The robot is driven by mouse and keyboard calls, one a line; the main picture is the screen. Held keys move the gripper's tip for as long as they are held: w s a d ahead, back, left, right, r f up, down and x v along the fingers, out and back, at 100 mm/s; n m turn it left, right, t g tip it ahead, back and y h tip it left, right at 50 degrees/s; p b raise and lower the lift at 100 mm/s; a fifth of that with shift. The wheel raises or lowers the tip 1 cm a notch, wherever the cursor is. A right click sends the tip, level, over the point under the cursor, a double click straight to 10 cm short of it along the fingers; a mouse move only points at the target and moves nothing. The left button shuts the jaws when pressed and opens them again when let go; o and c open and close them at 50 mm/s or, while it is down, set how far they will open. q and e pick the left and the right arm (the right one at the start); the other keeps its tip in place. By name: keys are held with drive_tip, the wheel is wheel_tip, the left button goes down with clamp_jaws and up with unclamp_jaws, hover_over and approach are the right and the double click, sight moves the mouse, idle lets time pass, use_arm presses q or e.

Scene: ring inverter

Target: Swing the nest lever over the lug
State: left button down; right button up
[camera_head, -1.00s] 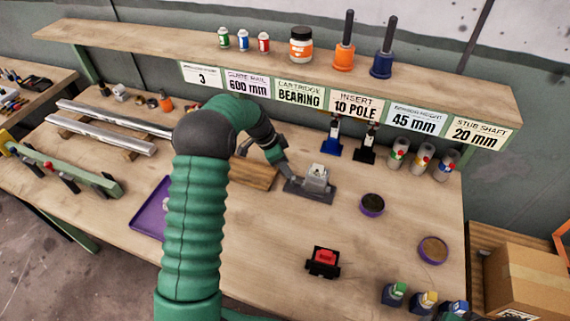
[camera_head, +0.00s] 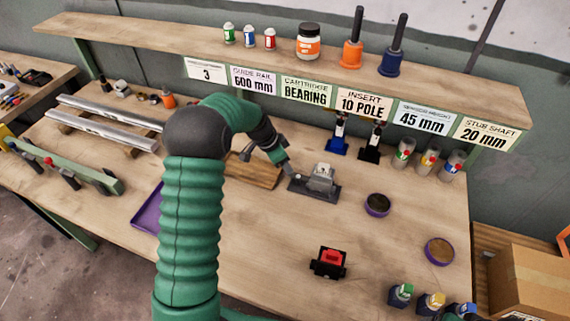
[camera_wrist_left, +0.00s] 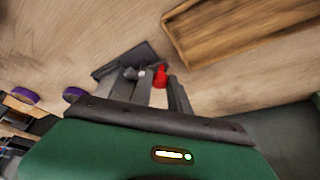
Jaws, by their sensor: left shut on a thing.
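The nest is a grey metal block (camera_head: 321,178) on a dark flat base plate (camera_head: 315,193), right of the wooden board on the bench. My left gripper (camera_head: 288,168) reaches down to the left side of this nest. In the left wrist view, a red knob (camera_wrist_left: 160,77), which looks like the lever's end, sits between the fingers of my left gripper (camera_wrist_left: 155,88). The gripper is shut on it. The dark base plate (camera_wrist_left: 118,62) shows just beyond the fingers. The lug and most of the lever are hidden or too small to make out. My right gripper is not in view.
A purple dish (camera_head: 377,205) and a black fixture with a red top (camera_head: 329,262) stand to the right and in front. Bottles (camera_head: 403,154) stand at the back right. Bench between these is clear.

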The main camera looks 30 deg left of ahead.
use_arm(q)
drive_tip(key=c, duration=1.3)
unclamp_jaws()
drive_tip(key=shift+d, duration=0.1)
drive_tip(key=shift+r, duration=0.15)
drive_tip(key=v, duration=1.6)
drive_tip(key=shift+r, duration=0.25)
drive_tip(key=shift+s+d+f+n+g+y+p, duration=0.35)
drive_tip(key=shift+s+d+f+n, duration=0.7)
drive_tip(key=shift+s+d+f, duration=1.45)
drive_tip(key=shift+s+d+f+n+g+y+p, duration=0.15)
drive_tip(key=shift+s+d+f+n+y, duration=0.65)
drive_tip(key=shift+s+d, duration=2.85)
drive_tip(key=shift+s+d+f+n+g+y+p, duration=0.1)
drive_tip(key=shift+s+d+f+n+g+p, duration=0.15)
drive_tip(key=shift+s+d+f+n, duration=1.95)
